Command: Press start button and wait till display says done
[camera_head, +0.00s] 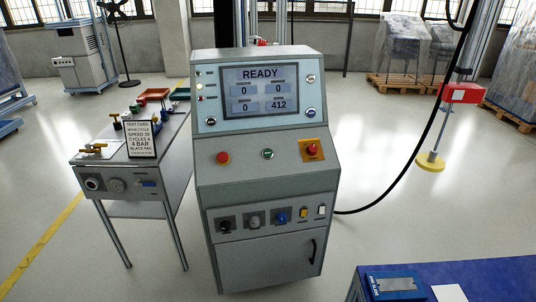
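The grey control console (268,247) stands upright in the middle of the view. Its display (260,90) reads READY, with number fields showing 0, 0, 0 and 412. On the sloped panel below are a red button (222,157) at left, a small green button (267,154) in the middle and a red mushroom button (312,149) on a yellow plate at right. The lettering by the buttons is too small to read, so I cannot confirm which is start. Neither of my grippers shows in the head view.
A grey side table (120,181) with a test card (140,139) and small fittings stands left of the console. A blue-topped bench (500,275) is at the lower right. A black cable (400,185) hangs right of the console. Open floor lies between.

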